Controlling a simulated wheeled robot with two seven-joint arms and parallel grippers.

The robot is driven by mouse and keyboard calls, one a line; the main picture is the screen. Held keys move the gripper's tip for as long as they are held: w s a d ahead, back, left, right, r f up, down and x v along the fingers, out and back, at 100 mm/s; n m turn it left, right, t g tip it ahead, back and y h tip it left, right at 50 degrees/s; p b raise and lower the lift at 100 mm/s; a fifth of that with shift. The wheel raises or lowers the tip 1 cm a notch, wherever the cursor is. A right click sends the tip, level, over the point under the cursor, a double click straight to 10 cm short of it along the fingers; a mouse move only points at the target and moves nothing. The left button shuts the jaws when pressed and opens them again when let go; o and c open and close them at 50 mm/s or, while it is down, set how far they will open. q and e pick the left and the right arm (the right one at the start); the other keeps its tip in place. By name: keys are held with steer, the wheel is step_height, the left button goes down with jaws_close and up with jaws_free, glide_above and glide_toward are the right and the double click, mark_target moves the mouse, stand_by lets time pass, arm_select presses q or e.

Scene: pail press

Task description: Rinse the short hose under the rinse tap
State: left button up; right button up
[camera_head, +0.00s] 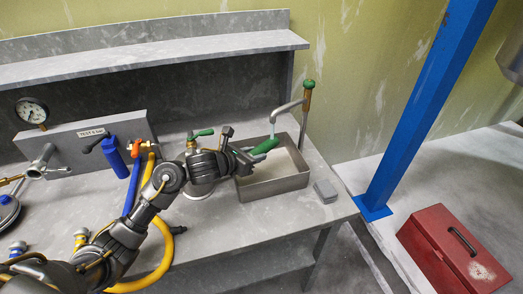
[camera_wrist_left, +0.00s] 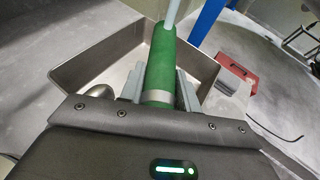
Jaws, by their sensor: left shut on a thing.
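The short hose is green (camera_head: 265,146), with a metal band near my fingers in the left wrist view (camera_wrist_left: 160,60). My left gripper (camera_head: 244,158) is shut on it and holds it above the metal basin (camera_head: 275,189). The rinse tap (camera_head: 290,106) stands at the basin's back right corner, with a green knob on top. A pale bluish stream (camera_head: 272,129) comes down from its spout to the hose's far end; in the left wrist view the stream (camera_wrist_left: 171,12) meets that end. My right gripper is out of view.
A small grey block (camera_head: 325,191) lies right of the basin. Left on the bench are a pressure gauge (camera_head: 32,111), a blue cylinder (camera_head: 115,160) and blue and yellow hoses. A blue post (camera_head: 418,105) and red toolbox (camera_head: 452,246) stand at right.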

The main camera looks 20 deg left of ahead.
arm_select(q)
steer(key=shift+s+a, duration=0.3)
steer(key=shift+s, duration=0.25)
steer(key=shift+s+a, duration=0.3)
steer(key=shift+s, duration=0.25)
steer(key=s+a, duration=0.2)
steer(key=s, duration=0.3)
steer(key=shift+s+a, duration=0.25)
steer(key=shift+a, duration=0.15)
stand_by(0.4)
step_height(320, 180, up, 13)
steer(key=p, duration=0.9)
steer(key=shift+p, duration=0.35)
steer(key=shift+f, duration=0.1)
